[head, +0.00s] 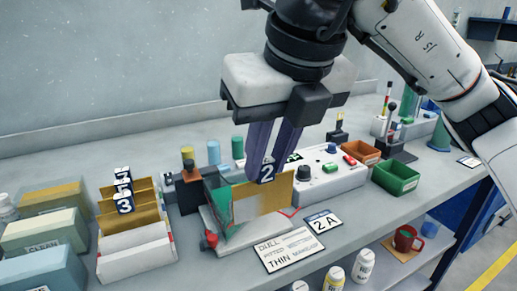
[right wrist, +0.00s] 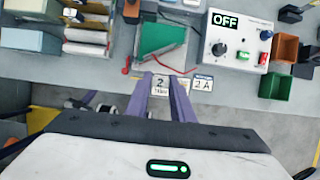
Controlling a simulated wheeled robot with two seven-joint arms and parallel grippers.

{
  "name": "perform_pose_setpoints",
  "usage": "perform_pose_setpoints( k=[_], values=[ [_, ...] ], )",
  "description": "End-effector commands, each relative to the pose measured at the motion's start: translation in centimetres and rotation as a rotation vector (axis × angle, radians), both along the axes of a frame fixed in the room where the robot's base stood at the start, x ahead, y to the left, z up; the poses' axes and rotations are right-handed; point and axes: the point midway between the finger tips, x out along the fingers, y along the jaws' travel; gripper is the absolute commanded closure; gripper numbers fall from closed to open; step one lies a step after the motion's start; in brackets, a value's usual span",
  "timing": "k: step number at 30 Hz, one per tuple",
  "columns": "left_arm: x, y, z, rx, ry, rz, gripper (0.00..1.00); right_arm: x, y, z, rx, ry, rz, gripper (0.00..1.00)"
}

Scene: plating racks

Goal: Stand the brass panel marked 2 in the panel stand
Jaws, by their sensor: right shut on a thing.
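The brass panel (head: 254,207) with a dark tag marked 2 (head: 267,173) hangs upright under my right gripper (head: 267,179), whose purple fingers are shut on its top. In the right wrist view the tag (right wrist: 160,82) shows between the fingertips of the right gripper (right wrist: 160,80). The panel stand (head: 215,236), with a pale base and a green sloping part, is directly below and beside the panel. The panel's lower edge is close to the base; I cannot tell whether it touches or sits in a slot. The stand also shows in the right wrist view (right wrist: 164,58). My left gripper is out of view.
A rack (head: 135,257) at left holds several brass panels with number tags. A control box (head: 335,177) reading OFF is right of the stand. Green (head: 396,177) and orange (head: 362,152) bins stand farther right. Printed cards (head: 290,249) lie in front.

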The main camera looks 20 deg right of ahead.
Motion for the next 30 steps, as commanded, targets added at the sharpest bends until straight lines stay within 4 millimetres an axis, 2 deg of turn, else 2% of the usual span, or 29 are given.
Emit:
perform_pose_setpoints(
  k=[11,21,30],
  values=[
    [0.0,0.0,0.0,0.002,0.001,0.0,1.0,-0.3,0.0,0.0,0.0,0.0,0.0,1.0],
    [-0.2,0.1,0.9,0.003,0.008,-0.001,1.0,-0.2,0.0,1.6,0.0,0.0,0.0,1.0],
    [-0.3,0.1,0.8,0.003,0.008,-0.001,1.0,-0.2,0.2,1.5,0.0,0.001,0.003,1.0]
  ],
)
